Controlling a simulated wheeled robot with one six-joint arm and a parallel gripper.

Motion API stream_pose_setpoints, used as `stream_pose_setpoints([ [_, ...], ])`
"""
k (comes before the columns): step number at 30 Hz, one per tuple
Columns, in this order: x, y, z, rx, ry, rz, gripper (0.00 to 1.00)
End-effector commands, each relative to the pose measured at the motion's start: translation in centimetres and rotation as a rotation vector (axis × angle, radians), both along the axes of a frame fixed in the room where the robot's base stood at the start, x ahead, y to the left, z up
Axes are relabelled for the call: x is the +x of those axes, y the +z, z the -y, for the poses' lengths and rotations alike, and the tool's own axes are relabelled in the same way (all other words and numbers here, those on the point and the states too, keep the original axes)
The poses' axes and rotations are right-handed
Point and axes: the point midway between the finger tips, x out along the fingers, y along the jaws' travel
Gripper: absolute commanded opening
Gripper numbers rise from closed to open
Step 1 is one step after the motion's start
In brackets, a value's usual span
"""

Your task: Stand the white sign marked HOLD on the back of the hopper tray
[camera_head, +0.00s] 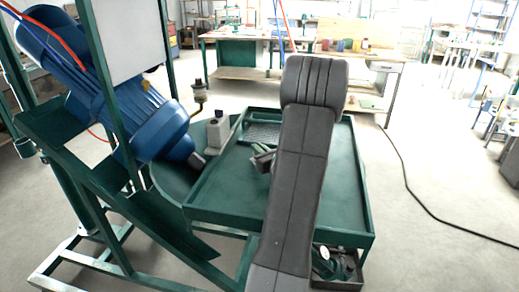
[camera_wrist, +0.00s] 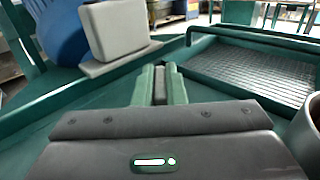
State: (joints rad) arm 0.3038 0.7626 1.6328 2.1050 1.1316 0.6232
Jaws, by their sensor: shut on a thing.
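A whitish upright block with a wider foot (camera_head: 216,133) stands at the left edge of the green tray (camera_head: 225,198), beside the blue motor. It also shows in the wrist view (camera_wrist: 117,28); no lettering is visible, so I cannot tell whether it is the HOLD sign. My gripper (camera_head: 265,152) is low over the tray, partly hidden by my arm. In the wrist view its green fingers (camera_wrist: 160,84) are close together with a narrow dark grey thing (camera_wrist: 160,85) between them. They are apart from the block in the picture, to its right and nearer.
A blue motor (camera_head: 165,135) and a green frame with a pale panel (camera_head: 126,40) stand left. A mesh plate (camera_wrist: 255,72) lies in the tray's back part. A round metal rim (camera_wrist: 308,130) is near my gripper's right. A cable (camera_head: 415,195) crosses the floor.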

Motion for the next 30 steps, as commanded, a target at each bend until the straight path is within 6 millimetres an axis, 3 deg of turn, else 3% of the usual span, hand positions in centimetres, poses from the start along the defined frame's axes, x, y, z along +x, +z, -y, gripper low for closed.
stream_pose_setpoints([
  [6,0.0,-0.5,0.0,0.000,0.000,0.000,0.00],
  [7,0.0,-0.3,0.0,0.000,0.000,0.000,0.16],
  [9,0.0,-0.3,0.0,0.001,0.000,-0.001,0.30],
  [10,0.0,-0.3,0.0,0.001,0.000,-0.001,0.32],
  [21,0.0,0.3,0.0,0.001,0.000,-0.001,0.32],
  [30,-4.3,-0.2,3.0,0.000,-0.004,-0.001,0.32],
])
